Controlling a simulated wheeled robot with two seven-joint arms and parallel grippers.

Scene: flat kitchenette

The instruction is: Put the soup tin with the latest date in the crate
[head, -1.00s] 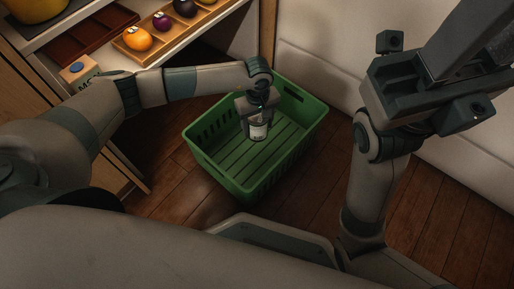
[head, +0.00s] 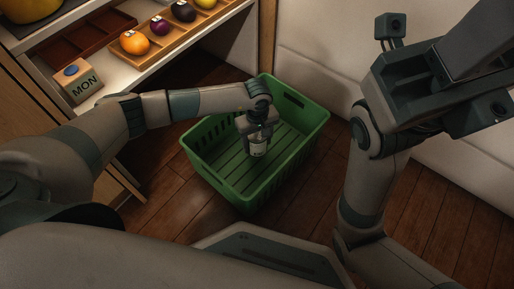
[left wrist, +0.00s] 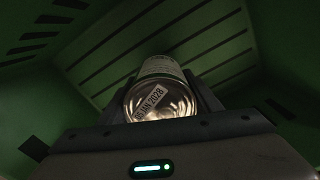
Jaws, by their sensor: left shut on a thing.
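My left gripper (head: 257,140) is shut on a soup tin (head: 258,150) with a pale label and points down inside the green crate (head: 199,166). In the left wrist view the tin (left wrist: 160,92) sits between the fingers with its shiny end facing the camera. A date strip on that end reads "JAN 2028", its day hard to read. The tin is low among the crate walls; I cannot tell whether it touches the slatted floor. No other tin shows. My right gripper (head: 470,75) is raised at the upper right, its fingertips not clearly visible.
The crate stands on the wooden floor (head: 160,215) beside a pale wall (head: 310,60). The crate is otherwise empty.

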